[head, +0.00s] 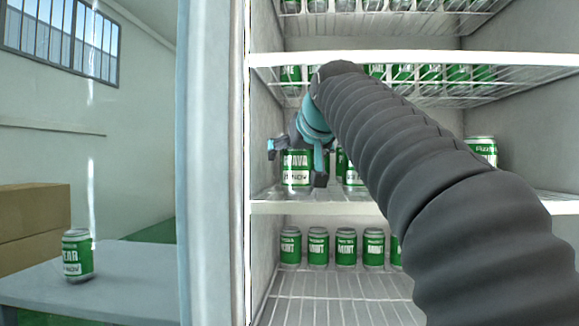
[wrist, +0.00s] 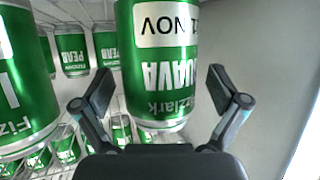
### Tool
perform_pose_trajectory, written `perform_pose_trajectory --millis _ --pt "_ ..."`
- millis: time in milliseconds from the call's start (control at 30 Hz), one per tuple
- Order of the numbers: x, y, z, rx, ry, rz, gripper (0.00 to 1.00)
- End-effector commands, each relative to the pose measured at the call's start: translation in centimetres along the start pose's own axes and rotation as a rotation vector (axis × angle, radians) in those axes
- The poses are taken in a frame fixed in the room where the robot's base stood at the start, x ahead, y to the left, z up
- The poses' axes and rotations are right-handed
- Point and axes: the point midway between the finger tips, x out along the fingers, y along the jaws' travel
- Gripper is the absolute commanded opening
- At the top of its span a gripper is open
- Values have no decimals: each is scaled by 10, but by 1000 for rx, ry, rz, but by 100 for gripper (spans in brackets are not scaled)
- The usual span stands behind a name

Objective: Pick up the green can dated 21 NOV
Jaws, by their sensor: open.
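A green can with a white date label (wrist: 165,75) stands between the open fingers of my gripper (wrist: 160,92) in the wrist view, upside down there. Its label reads "1 NOV" with the first digit cut off, and its name ends in "UAVA". In the head view the same can (head: 297,160) stands upright on the middle shelf, at its left end. My gripper (head: 296,166) is open, with one finger on each side of the can. I cannot tell whether either finger touches it.
Another green can (wrist: 22,85) stands close on the left in the wrist view, with a pear can (wrist: 73,52) behind. Mint cans (head: 318,247) line the shelf below. A lone green can (head: 77,255) stands on a table (head: 120,288) outside the cabinet. The cabinet's left wall is close by.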

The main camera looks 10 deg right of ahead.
Motion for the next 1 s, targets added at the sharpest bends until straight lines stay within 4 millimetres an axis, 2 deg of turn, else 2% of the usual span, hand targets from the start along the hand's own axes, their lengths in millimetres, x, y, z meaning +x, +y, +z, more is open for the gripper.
perform_pose_trajectory --millis 200,233,500,567,833,1000 --pt "1 0 0 0 1 0 97" --pt "1 0 0 0 1 0 95" --pt "1 0 0 0 1 0 27" --pt "0 0 -1 0 3 0 15" --pt "0 0 -2 0 2 0 15" --pt "-4 0 -12 0 3 0 14"
